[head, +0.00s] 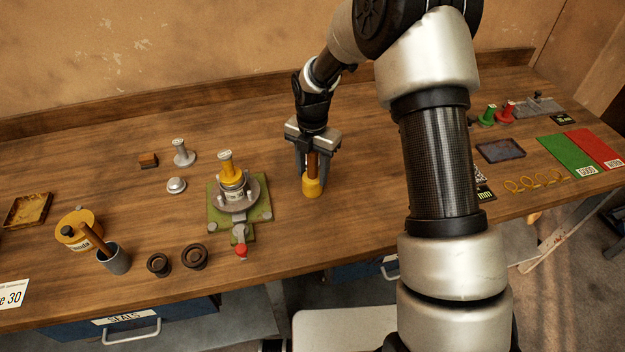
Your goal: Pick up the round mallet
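The round mallet (312,186) stands upright on the wooden bench near the middle of the head view, its yellow head down on the bench top and its brown wooden handle pointing up. My gripper (312,168) comes down from above. Its two fingers are on either side of the handle, above the yellow head, and look spread apart from it. The top of the handle is hidden by the gripper body.
A green-based fixture (259,192) with a yellow-topped part stands left of the mallet. A grey cup (115,262) holding a wooden handle and two dark rings (195,257) are further left. Green (572,157) and red mats lie at right. Bench around the mallet is clear.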

